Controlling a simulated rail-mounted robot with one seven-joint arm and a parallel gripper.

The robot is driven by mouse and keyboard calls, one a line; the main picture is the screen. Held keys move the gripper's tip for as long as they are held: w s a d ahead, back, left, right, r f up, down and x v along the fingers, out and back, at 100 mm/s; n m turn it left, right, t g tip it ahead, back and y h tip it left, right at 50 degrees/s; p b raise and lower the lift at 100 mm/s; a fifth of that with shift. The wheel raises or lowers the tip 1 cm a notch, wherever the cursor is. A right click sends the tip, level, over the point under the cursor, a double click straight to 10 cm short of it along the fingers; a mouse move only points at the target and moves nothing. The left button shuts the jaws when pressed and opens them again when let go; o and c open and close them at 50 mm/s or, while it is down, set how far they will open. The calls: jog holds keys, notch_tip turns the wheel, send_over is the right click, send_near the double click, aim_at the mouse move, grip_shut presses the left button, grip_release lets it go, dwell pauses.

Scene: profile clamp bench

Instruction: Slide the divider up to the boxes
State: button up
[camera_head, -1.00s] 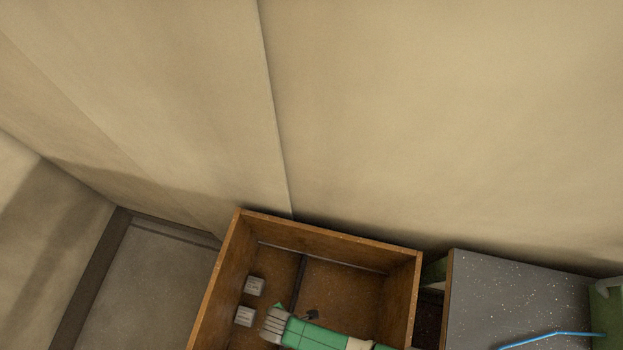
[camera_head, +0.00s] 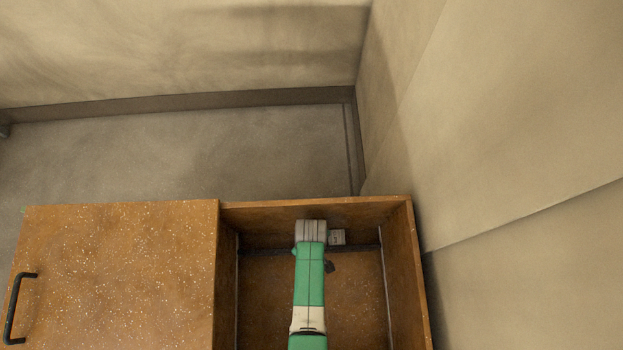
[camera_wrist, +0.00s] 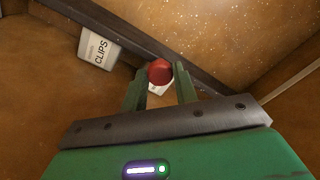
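The divider is a dark bar across the drawer; it shows in the head view (camera_head: 265,252) and the wrist view (camera_wrist: 112,30). A pale box lettered CLIPS (camera_wrist: 98,48) stands close against its left side in the wrist view, and no clear gap shows. A second pale piece (camera_wrist: 158,89) is mostly hidden below the red knob (camera_wrist: 160,71). My gripper's fingers (camera_wrist: 160,80) sit on both sides of this knob, at the divider, and appear closed on it.
The wooden drawer (camera_head: 402,230) has raised walls and thin rails (camera_head: 387,290) along its sides. A speckled brown top with a black handle (camera_head: 20,305) lies to the left. The drawer floor on the near side of the divider is bare.

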jog(key=o, duration=0.4)
notch_tip(320, 180, up, 8)
jog(key=p, duration=0.3)
jog(key=shift+f+p, duration=0.1)
jog(key=shift+p, duration=0.3)
